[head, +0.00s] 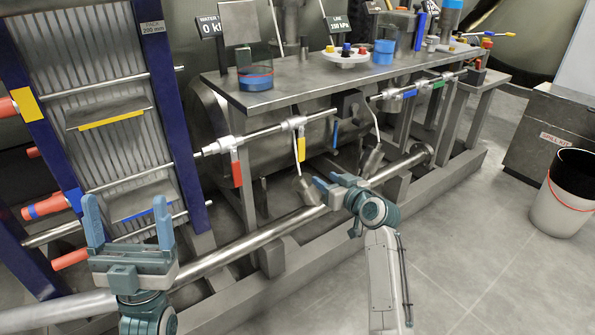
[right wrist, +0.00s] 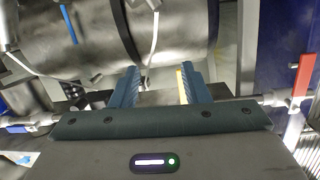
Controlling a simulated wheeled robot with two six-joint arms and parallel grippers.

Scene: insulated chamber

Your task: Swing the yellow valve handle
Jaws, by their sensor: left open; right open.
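The yellow valve handle (head: 301,146) hangs down from a valve on the horizontal pipe below the steel bench in the head view. In the right wrist view a yellow strip, likely this handle (right wrist: 181,86), shows beside the inner side of one finger, partly hidden by it. My right gripper (head: 330,183) is open, below and to the right of the handle in the head view. Its fingers (right wrist: 158,72) appear apart, with nothing held. Whether they touch the handle cannot be told. My left gripper (head: 127,205) is open and empty in front of the plate rack.
A red handle (head: 237,170) hangs left of the yellow one, a blue handle (head: 335,134) to its right. A large pipe (head: 250,236) runs low across the front. The bench (head: 285,92) overhangs the valves. Open floor (head: 470,240) lies at right, with a bucket (head: 566,205).

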